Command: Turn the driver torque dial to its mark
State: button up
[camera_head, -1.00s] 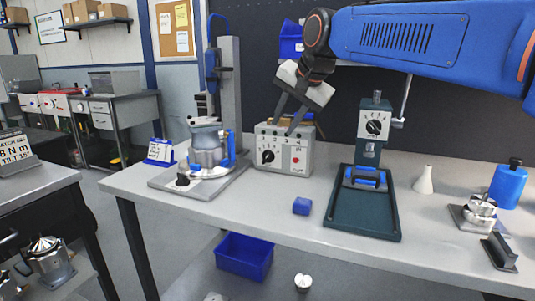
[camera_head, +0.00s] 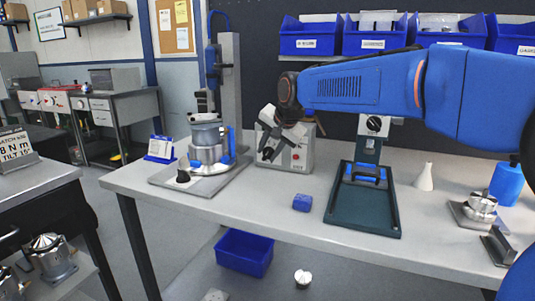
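A grey control box (camera_head: 285,160) stands at the back of the bench, with a red button on its front. My gripper (camera_head: 266,154) is at the left half of its front, where a black dial showed earlier. The fingers point down and left and hide that dial, so I cannot tell whether they touch it or how far apart they are. A second dial (camera_head: 374,124), with a white face and dark knob, sits on the dark green stand (camera_head: 362,215). My forearm passes just above it. A sign (camera_head: 17,147) at the left reads "8 N m" and "TILT 15°".
A fixture with a metal housing (camera_head: 207,153) and tall column stands left of the box. A white bottle (camera_head: 424,177) and a blue container (camera_head: 506,183) are to the right. Blue bins (camera_head: 310,36) line the back.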

jog(key=shift+w+a+f, duration=0.2)
jog(key=shift+w+f, duration=0.15)
jog(key=shift+f, duration=0.25)
jog(key=shift+c, duration=0.6)
grip_shut()
jog(key=h, duration=0.1)
jog(key=g+h, duration=0.1)
jog(key=h, duration=0.1)
jog(key=shift+w+a+r+n, duration=0.15)
jog(key=shift+a+n, duration=0.2)
jog(key=shift+n, duration=0.05)
jog(key=shift+w+a+n+g+h, duration=0.2)
jog(key=shift+g+h, duration=0.3)
jog(key=shift+h, duration=0.65)
jog(key=shift+s+a+n+g+h, duration=0.1)
jog(key=shift+n+g+h, duration=0.3)
jog(key=shift+h, duration=0.75)
